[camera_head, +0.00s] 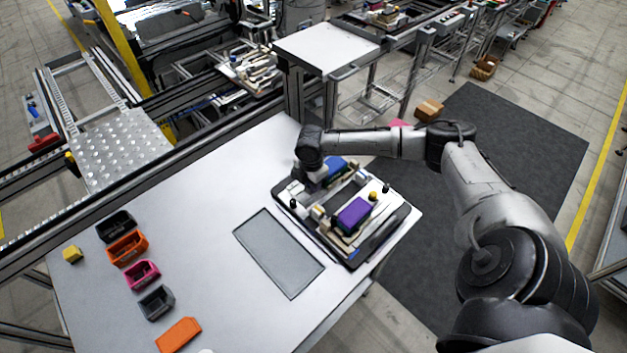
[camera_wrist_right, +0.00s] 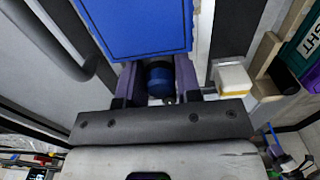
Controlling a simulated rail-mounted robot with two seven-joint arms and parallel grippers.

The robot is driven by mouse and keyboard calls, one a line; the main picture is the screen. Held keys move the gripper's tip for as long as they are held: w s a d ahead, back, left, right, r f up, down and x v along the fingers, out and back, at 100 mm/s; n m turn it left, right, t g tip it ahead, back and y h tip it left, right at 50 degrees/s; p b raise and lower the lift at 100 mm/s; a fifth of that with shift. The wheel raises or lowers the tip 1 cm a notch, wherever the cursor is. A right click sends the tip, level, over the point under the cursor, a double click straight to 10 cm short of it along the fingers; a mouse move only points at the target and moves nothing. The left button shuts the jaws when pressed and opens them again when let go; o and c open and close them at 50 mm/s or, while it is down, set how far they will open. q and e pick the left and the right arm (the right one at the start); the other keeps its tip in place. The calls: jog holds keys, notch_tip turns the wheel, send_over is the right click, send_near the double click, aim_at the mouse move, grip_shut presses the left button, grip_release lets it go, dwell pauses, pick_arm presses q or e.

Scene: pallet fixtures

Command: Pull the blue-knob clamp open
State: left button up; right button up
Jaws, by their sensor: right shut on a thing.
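The pallet fixture (camera_head: 377,240) lies at the right end of the white table, holding a blue block (camera_head: 337,163) and a purple block (camera_head: 354,213). My right gripper (camera_head: 314,181) is down at the fixture's far left corner, beside the blue block. In the right wrist view, my right gripper (camera_wrist_right: 158,82) has its two fingers on either side of a dark blue knob (camera_wrist_right: 160,79) and is shut on it. The blue block (camera_wrist_right: 135,25) is just beyond the knob. The clamp's body is mostly hidden. My left gripper is not in view.
A grey recessed panel (camera_head: 278,252) lies left of the fixture. Several small bins, including an orange one (camera_head: 127,248), line the table's left side near a yellow cube (camera_head: 72,254). A yellow knob (camera_head: 373,196) and black knobs stand on the fixture. The table's middle is clear.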

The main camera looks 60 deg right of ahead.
jog(key=shift+a, duration=0.1)
jog(key=shift+w+a+r+p, duration=0.1)
jog(key=shift+a+p, duration=0.1)
jog(key=shift+p, duration=0.15)
jog(key=shift+w+a+p, duration=0.3)
jog(key=shift+a+p, duration=0.45)
jog(key=shift+a, duration=0.2)
jog(key=o, duration=0.7)
notch_tip(320, 180, up, 4)
jog(key=p, duration=0.5)
jog(key=shift+r, duration=0.2)
notch_tip(320, 180, up, 3)
jog(key=p, duration=0.4)
jog(key=shift+r, duration=0.2)
